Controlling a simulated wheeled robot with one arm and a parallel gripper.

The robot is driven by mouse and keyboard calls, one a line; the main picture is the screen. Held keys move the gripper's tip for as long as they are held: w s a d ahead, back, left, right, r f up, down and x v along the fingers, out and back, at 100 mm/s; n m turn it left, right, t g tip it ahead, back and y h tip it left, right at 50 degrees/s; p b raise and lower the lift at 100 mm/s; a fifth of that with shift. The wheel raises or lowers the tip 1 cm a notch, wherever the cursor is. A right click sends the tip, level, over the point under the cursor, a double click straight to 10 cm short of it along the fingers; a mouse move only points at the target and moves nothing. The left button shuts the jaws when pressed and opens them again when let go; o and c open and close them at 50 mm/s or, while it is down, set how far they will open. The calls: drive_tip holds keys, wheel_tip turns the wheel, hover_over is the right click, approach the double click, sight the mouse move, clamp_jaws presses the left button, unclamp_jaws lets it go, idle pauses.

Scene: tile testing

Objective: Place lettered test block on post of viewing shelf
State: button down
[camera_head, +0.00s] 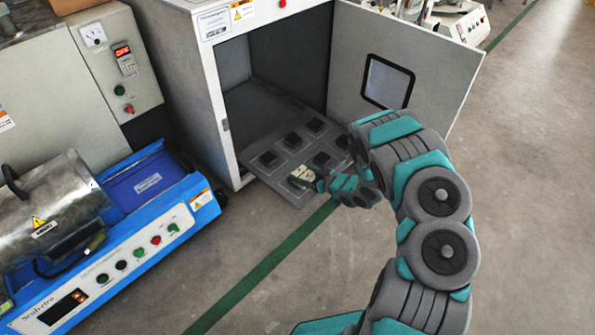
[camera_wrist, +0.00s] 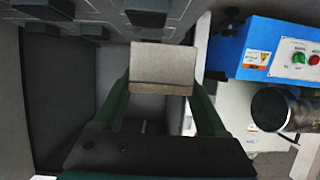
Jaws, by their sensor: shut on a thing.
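A light beige block (camera_head: 301,174) is at the front of the grey viewing shelf (camera_head: 272,181) in the head view. The shelf carries several black square posts (camera_head: 269,158) and juts from the open cabinet. My gripper (camera_head: 318,181) is shut on the block from its right side. In the wrist view the block (camera_wrist: 163,62) sits between the two green fingers of my gripper (camera_wrist: 163,92), its plain face toward the camera. No letter is readable. Whether the block touches the shelf or a post under it cannot be told.
The white cabinet (camera_head: 212,90) stands open, with its windowed door (camera_head: 430,65) swung out right, behind my arm. A blue machine (camera_head: 150,245) with a metal drum (camera_head: 60,205) stands left. The floor in front, crossed by a green line (camera_head: 265,265), is clear.

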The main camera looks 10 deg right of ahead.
sight(298, 170)
drive_tip(key=w, duration=0.4)
drive_tip(key=w+a, duration=0.1)
drive_tip(key=shift+w+a+f, duration=0.1)
drive_tip(key=shift+w+f, duration=0.2)
drive_tip(key=shift+w, duration=0.1)
drive_tip(key=shift+f, duration=1.7)
drive_tip(key=shift+f, duration=0.15)
unclamp_jaws()
